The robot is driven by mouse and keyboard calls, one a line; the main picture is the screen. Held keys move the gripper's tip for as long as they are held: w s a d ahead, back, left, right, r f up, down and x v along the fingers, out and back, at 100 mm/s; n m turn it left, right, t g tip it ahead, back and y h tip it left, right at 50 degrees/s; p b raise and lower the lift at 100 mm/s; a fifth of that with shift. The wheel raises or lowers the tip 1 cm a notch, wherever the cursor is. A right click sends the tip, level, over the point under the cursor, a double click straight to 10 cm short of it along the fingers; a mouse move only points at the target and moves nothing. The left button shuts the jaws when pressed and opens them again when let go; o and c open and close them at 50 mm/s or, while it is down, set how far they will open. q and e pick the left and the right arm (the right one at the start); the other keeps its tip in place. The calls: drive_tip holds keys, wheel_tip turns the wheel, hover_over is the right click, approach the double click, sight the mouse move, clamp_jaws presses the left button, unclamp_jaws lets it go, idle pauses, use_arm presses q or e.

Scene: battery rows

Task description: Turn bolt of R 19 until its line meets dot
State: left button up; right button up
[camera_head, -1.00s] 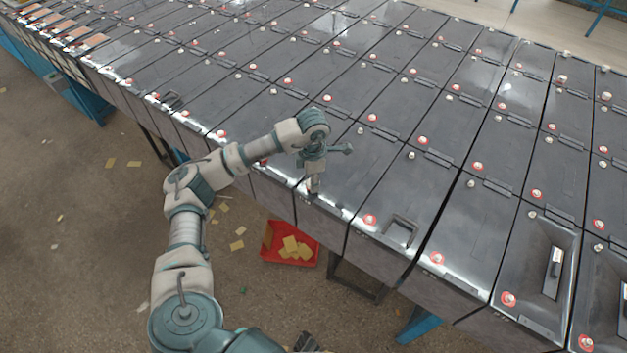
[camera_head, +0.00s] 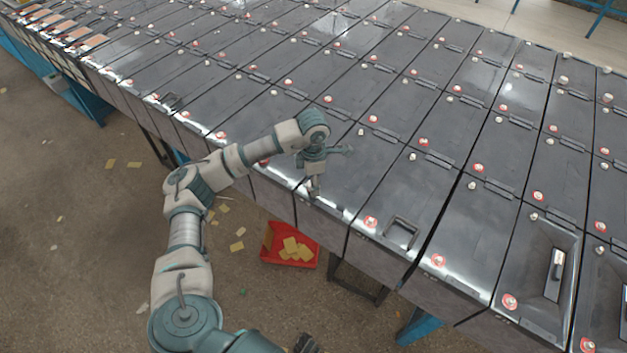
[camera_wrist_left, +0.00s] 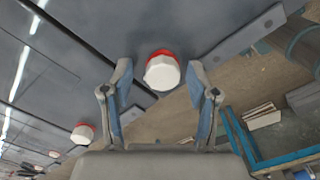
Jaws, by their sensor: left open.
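My left gripper (camera_head: 313,188) points down over the front edge of the battery row in the head view. In the left wrist view the left gripper (camera_wrist_left: 161,105) is open, with one finger on each side of a white bolt cap (camera_wrist_left: 162,73) that has a red ring behind it. The fingers look apart from the cap. In the head view the gripper hides this bolt. No line, dot or R 19 label can be made out.
Dark batteries (camera_head: 400,170) stand in close rows with many red-ringed bolts, such as one near the front edge (camera_head: 371,222). A raised handle (camera_head: 401,232) sits to the right of the gripper. A red bin (camera_head: 268,243) with yellowish pieces stands on the floor below.

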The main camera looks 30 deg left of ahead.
use_arm(q)
wheel_tip(320, 180, up, 12)
idle(0.5)
drive_tip(key=shift+f, duration=0.15)
